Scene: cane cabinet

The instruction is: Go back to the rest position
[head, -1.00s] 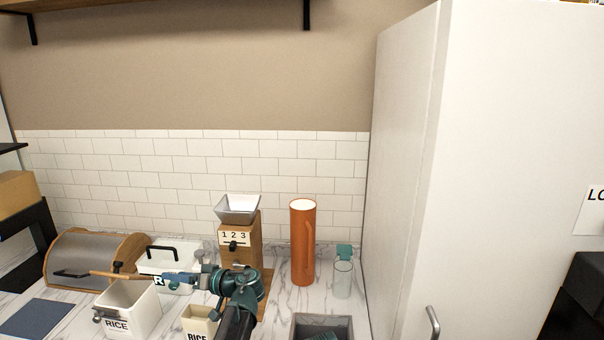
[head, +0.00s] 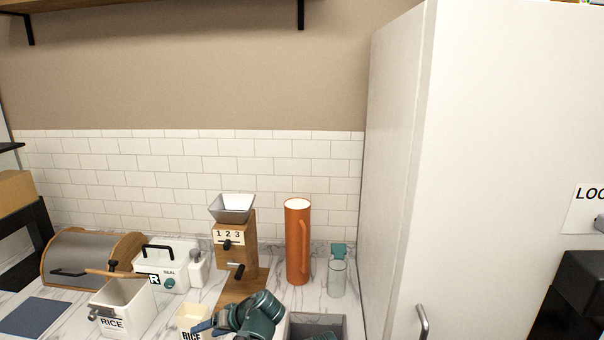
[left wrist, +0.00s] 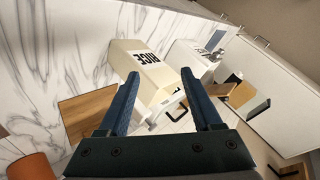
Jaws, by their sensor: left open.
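My left gripper (head: 203,327) is at the bottom of the head view, low in front of the counter items, with its dark blue fingers pointing left. In the left wrist view the fingers (left wrist: 158,78) are spread apart and open. A cream box marked RICE (left wrist: 155,75) shows beyond and between them, with no grip on it visible. The same cream box (head: 194,317) is beside the fingertips in the head view. My right gripper is not in view.
A white RICE bin (head: 125,305), a SEAL box (head: 172,272), a wooden mill (head: 237,245), an orange cylinder (head: 298,243) and a glass jar (head: 337,280) stand on the marble counter. A grey bin (head: 330,321) is at the front. A tall white cabinet (head: 480,170) bounds the right.

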